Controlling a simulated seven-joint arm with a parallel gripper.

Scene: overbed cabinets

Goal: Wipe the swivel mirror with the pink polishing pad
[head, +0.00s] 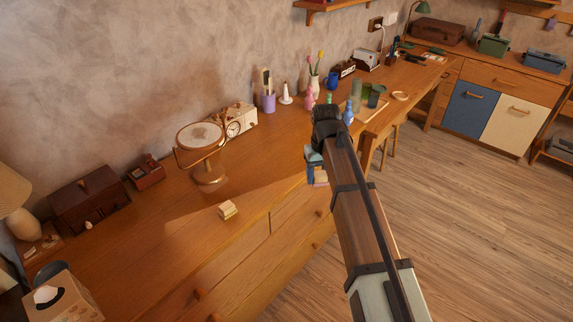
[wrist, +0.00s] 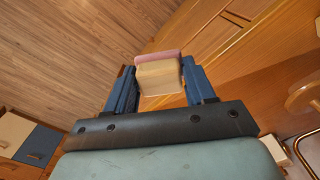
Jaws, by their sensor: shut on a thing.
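The swivel mirror (head: 200,137) stands on the wooden dresser top in the head view, left of centre. Its round pale face tilts upward in a wooden frame on a round base. Part of its base (wrist: 304,98) shows at the right edge of the wrist view. My gripper (head: 316,168) is beyond the dresser's front edge, to the right of the mirror and well apart from it. In the wrist view its blue fingers (wrist: 157,85) are shut on the pink polishing pad (wrist: 158,56), a cream block with a pink face. My arm partly hides the pad in the head view.
A small cream block (head: 228,210) lies on the dresser in front of the mirror. A cream clock (head: 236,121) stands close behind the mirror's right side. A red-brown box (head: 147,172) is to its left. Bottles and a vase (head: 314,85) stand farther right.

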